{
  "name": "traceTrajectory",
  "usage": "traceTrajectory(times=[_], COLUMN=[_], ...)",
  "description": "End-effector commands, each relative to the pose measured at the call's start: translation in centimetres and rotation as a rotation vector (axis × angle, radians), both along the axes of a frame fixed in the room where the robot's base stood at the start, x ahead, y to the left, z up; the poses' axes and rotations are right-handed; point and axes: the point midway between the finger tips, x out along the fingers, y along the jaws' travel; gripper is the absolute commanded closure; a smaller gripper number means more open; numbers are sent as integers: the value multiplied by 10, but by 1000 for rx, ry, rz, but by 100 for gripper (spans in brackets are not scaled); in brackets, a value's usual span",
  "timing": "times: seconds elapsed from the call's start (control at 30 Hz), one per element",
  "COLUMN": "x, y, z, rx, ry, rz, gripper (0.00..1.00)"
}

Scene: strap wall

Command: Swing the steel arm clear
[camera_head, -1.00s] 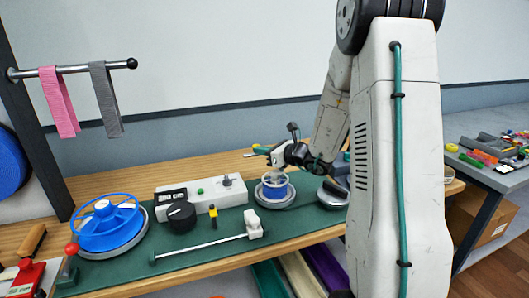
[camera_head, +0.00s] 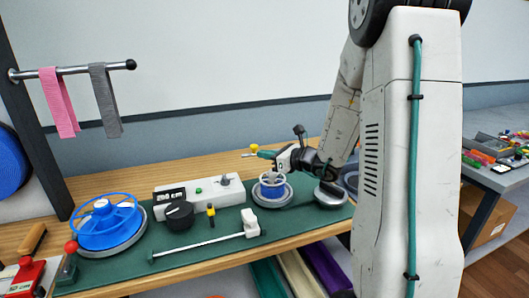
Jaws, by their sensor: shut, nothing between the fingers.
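A steel bar (camera_head: 90,68) with a black ball end juts right from a dark post at the upper left, with a pink strap and a grey strap hanging from it. A thin steel rod (camera_head: 198,246) with a white block at its right end lies along the front of the green mat. I cannot tell for certain which of the two is the steel arm. My gripper (camera_head: 274,172) is shut and empty, low over a blue and white round holder on the bench. It is apart from both bar and rod. Its fingertips are small and partly hidden.
On the mat (camera_head: 205,263) are a blue handwheel (camera_head: 107,225), a white control box (camera_head: 222,193) with a black knob (camera_head: 179,214), and the blue holder (camera_head: 272,190). A red-knobbed lever (camera_head: 70,248) stands at the left. A cluttered side table (camera_head: 490,170) is at the right.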

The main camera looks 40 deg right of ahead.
Motion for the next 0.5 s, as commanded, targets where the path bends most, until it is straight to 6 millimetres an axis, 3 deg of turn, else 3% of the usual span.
traceTrajectory(times=[0.2,0.5], x=[-52,-83], y=[-1,4], z=[9,14], rx=[0,0], ry=[0,1], rz=[-14,-12], gripper=[100,100])
